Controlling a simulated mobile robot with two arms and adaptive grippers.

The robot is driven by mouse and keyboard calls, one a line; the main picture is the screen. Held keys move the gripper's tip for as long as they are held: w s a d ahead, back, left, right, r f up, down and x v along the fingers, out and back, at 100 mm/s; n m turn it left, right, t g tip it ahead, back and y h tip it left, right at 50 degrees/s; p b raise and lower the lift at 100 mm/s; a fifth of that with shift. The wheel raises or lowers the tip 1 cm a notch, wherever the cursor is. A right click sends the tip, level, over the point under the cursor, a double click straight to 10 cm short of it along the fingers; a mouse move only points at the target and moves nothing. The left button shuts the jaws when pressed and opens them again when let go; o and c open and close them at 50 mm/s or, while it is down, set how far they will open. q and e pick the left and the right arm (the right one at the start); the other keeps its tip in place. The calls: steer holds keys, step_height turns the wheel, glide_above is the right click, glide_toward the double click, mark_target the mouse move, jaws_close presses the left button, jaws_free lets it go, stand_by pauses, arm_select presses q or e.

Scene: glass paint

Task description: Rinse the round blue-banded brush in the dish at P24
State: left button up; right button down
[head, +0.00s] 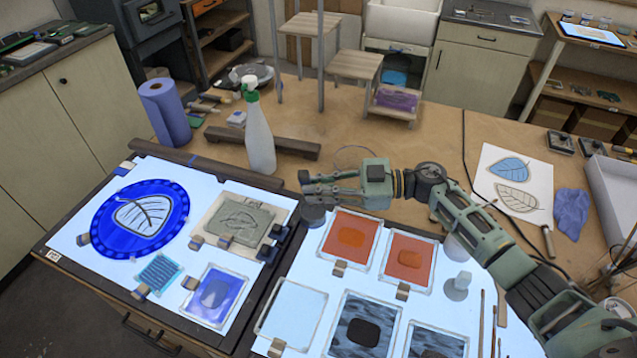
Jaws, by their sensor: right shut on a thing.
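My right gripper (306,186) reaches in from the right and is above the middle of the light table. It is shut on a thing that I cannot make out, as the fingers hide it. A small round grey pot or dish (313,216) is just below the fingertips; I cannot tell whether anything touches it. No blue band shows at the gripper. Thin brushes (481,322) lie at the right edge of the panel, their bands too small to tell. No label P24 can be read clearly. My left gripper is not in view.
A green-topped spray bottle (260,140) stands behind the gripper, near a dark wooden bar (262,143). Orange glass tiles (351,236) lie in front of it. A blue round plate (116,241) and a grey slab (240,222) are left. A small white jar (458,284) stands right.

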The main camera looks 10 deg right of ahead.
step_height(320, 180, up, 6)
steer(key=shift+s+a+f+p, duration=0.1)
steer(key=shift+s+f+p, duration=0.05)
steer(key=shift+p, duration=0.8)
